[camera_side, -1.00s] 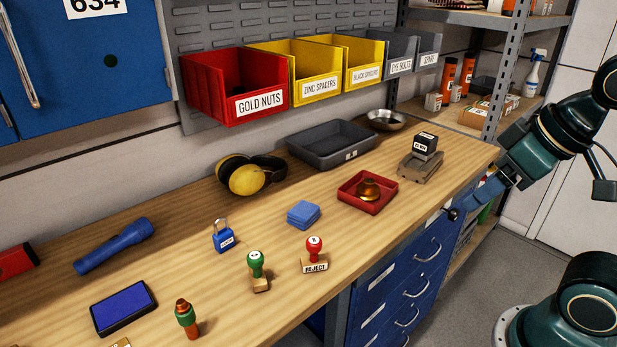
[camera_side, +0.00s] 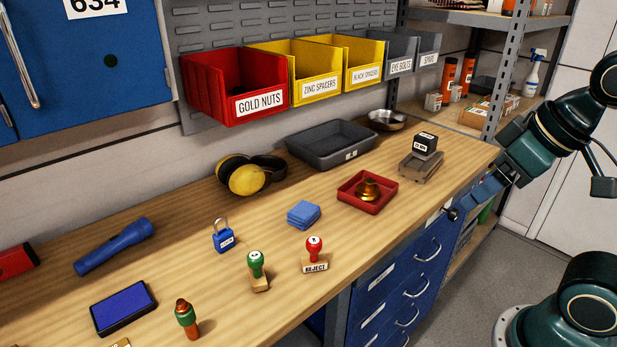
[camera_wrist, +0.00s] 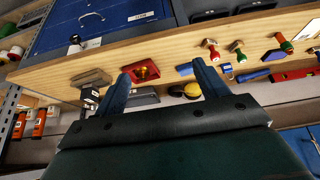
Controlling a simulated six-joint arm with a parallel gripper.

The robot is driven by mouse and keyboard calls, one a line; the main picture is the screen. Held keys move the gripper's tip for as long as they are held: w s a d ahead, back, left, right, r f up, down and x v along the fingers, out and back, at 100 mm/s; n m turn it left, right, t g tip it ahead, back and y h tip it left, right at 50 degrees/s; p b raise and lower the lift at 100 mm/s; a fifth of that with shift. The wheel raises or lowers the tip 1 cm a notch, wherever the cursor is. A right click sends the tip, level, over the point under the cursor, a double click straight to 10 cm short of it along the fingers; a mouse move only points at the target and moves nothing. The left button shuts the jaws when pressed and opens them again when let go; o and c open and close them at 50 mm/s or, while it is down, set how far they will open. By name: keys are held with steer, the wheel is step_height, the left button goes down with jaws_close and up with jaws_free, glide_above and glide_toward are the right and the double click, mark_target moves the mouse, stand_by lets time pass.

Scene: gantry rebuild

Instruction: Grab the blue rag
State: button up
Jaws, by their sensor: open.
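The blue rag (camera_side: 303,214) lies folded in a small flat stack on the wooden bench, left of the red tray (camera_side: 366,192) and behind the red-handled stamp (camera_side: 315,254). In the wrist view the rag (camera_wrist: 184,69) shows small, beside one blue finger and partly hidden by it. My gripper (camera_side: 480,196) is at the right front edge of the bench, well away from the rag. In the wrist view my gripper (camera_wrist: 161,70) has its two blue fingers spread wide with nothing between them.
A blue padlock (camera_side: 223,236) and a green-handled stamp (camera_side: 257,270) stand left of the rag. A grey tray (camera_side: 330,143) and yellow earmuffs (camera_side: 248,177) lie behind it. Bare wood surrounds the rag.

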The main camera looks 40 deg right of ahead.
steer(key=w+a+r+n+g+y, duration=0.1)
steer(key=w+a+r+n+g, duration=0.1)
steer(key=w+n, duration=0.5)
steer(key=w+a+r+n+g+y, duration=0.1)
steer(key=w+a+r+n+y, duration=0.15)
steer(key=w, duration=0.85)
steer(key=w+d+f+n+g, duration=0.1)
steer(key=w+f+n, duration=0.4)
steer(key=w, duration=0.2)
steer(key=w+f+n+g, duration=0.2)
steer(key=w+f+n, duration=0.3)
steer(key=w, duration=0.3)
steer(key=shift+w+d+f+n, duration=0.15)
steer(key=shift+w+d+n, duration=0.2)
steer(key=shift+n, duration=0.2)
steer(key=shift+s+f, duration=0.1)
glide_above(305, 209)
steer(key=d, duration=0.2)
steer(key=shift+w+f, duration=0.15)
steer(key=shift+f, duration=1.9)
steer(key=shift+w+f, duration=0.15)
steer(key=shift+f, duration=1.85)
steer(key=shift+a, duration=0.1)
